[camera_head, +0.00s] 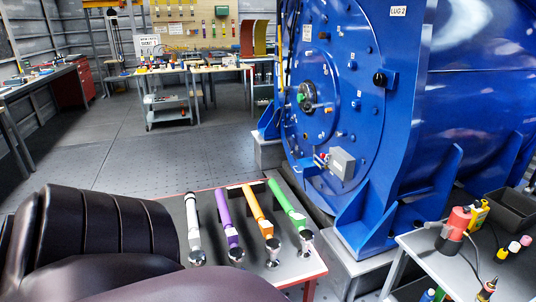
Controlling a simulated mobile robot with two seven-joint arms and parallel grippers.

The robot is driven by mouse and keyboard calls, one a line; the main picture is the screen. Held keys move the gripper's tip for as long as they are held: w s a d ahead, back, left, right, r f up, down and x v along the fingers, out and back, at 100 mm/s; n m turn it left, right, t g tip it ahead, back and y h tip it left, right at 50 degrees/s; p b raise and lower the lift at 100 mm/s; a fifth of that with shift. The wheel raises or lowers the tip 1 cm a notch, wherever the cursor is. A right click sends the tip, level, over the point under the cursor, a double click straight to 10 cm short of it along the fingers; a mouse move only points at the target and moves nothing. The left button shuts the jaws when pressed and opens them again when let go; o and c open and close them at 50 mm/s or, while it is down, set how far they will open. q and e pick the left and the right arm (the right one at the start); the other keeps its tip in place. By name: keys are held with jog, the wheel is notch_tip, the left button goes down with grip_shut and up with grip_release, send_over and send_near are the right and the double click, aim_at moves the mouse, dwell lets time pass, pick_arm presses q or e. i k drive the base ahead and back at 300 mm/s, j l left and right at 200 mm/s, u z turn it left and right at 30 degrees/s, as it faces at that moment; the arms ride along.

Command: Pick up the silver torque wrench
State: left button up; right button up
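The silver torque wrench (193,220) is the leftmost tool in a row on the small grey-topped table with a red edge (306,278). Neither of my grippers shows in the picture.
The large blue motor housing (400,130) stands behind and right of the table. A grey table (420,255) at the lower right carries a red-and-grey tool (455,225), a black bin (508,210) and small bottles. Open floor (120,165) lies behind the wrenches, with a cart (168,108) further back.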

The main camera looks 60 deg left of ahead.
aim_at(195, 234)
jog(key=u, duration=0.4)
jog(key=i+u, duration=0.15)
jog(key=u, duration=0.25)
jog(key=l+u, duration=0.1)
jog(key=u, duration=0.35)
